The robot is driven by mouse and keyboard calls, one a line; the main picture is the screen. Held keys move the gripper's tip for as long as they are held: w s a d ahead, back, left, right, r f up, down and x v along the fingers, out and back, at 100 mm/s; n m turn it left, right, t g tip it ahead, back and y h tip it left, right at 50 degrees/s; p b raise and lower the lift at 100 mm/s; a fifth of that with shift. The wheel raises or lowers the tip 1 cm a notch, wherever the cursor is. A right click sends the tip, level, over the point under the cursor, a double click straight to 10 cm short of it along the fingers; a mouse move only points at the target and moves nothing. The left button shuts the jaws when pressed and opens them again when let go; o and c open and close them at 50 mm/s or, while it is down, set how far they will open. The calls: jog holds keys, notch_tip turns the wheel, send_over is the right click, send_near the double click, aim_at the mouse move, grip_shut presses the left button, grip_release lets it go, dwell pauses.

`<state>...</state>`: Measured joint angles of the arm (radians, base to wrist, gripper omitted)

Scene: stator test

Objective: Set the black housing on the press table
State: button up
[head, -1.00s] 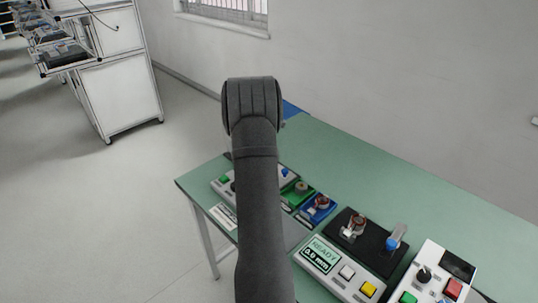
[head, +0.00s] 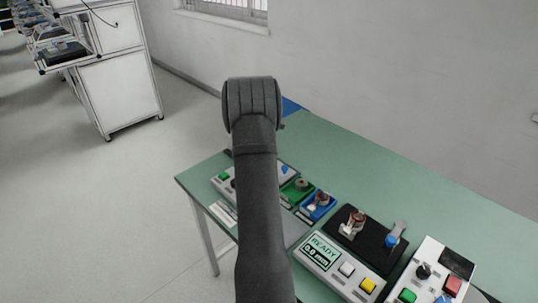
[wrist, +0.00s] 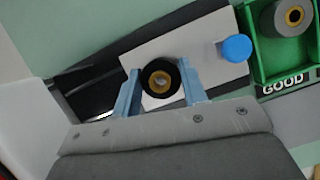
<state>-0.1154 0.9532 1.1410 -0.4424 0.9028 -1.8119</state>
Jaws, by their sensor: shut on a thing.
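In the head view, my arm hides the gripper and the housing.
A green tray marked GOOD (wrist: 258,70) holding a ring part stands close right of the plate. In the head view, a blue tray (head: 309,212), a black fixture (head: 372,235) and a READY panel (head: 324,253) stand right of my arm. The green tabletop (head: 400,178) behind is bare.

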jog(key=shift+f, duration=0.35)
dwell(0.4)
jog(key=o, duration=1.1)
jog(key=v, duration=1.7)
jog(key=shift+a+r, duration=0.15)
jog(key=shift+r, duration=0.05)
jog(key=shift+f, duration=0.1)
